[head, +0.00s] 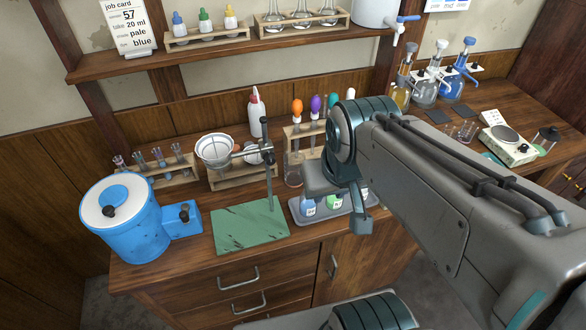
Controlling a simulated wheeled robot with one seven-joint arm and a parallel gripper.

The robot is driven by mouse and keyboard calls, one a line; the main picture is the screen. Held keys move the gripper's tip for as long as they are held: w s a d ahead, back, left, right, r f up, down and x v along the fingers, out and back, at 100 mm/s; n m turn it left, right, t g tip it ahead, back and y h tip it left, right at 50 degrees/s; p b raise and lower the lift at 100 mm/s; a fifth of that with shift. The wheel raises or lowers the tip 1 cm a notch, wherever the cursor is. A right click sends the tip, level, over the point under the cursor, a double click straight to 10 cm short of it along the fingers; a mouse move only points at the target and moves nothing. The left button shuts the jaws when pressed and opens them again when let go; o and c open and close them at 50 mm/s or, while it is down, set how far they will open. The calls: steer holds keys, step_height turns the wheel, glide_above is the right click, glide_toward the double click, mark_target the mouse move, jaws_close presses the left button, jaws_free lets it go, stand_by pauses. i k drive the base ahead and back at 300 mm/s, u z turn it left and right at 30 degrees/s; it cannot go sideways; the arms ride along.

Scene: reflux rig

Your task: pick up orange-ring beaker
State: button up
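A small group of clear glass beakers (462,131) stands on the right part of the bench, left of the balance. They are too small for me to tell which one has an orange ring. My gripper (361,221) hangs over the front of the middle of the bench, in front of the grey tray and well to the left of these beakers. I see it side-on and partly behind my arm, so its opening does not show. I see nothing held in it.
A grey tray of small labelled bottles (295,207) lies behind my gripper. A stand on a green base (250,232) and a blue pot (128,225) are to the left. My arm hides much of the right front.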

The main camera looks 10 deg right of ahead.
mark_target(293, 159)
steer(key=z, duration=2.1)
steer(key=k, duration=0.8)
steer(key=u, duration=1.1)
steer(key=i, duration=0.5)
steer(key=u, duration=0.05)
